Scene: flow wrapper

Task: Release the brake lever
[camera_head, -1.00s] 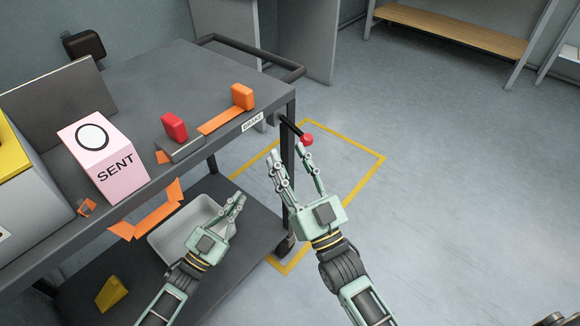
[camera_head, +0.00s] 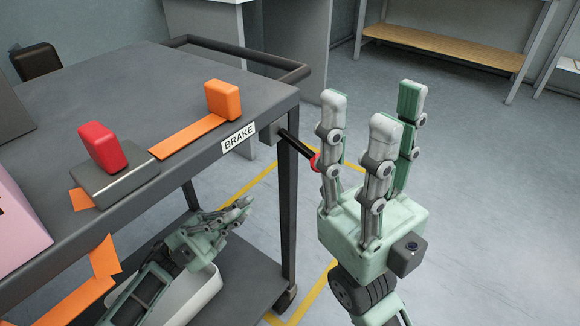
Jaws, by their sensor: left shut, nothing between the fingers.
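The brake lever (camera_head: 296,144) is a black rod. It sticks out from a grey block beside the BRAKE label (camera_head: 238,137) on the cart's edge and slopes down to the right. Its red knob (camera_head: 314,162) is partly hidden by a finger of my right gripper. My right gripper (camera_head: 377,110) is open with its fingers pointing up, just right of the knob. No finger is closed around the knob, and I cannot tell whether one touches it. My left gripper (camera_head: 243,205) is shut and empty, below the cart top's edge.
The cart top (camera_head: 140,75) carries a red block (camera_head: 103,147) on a grey base and an orange block (camera_head: 222,100) at the end of an orange strip. A pale bin (camera_head: 190,300) sits on the lower shelf. Open floor lies to the right.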

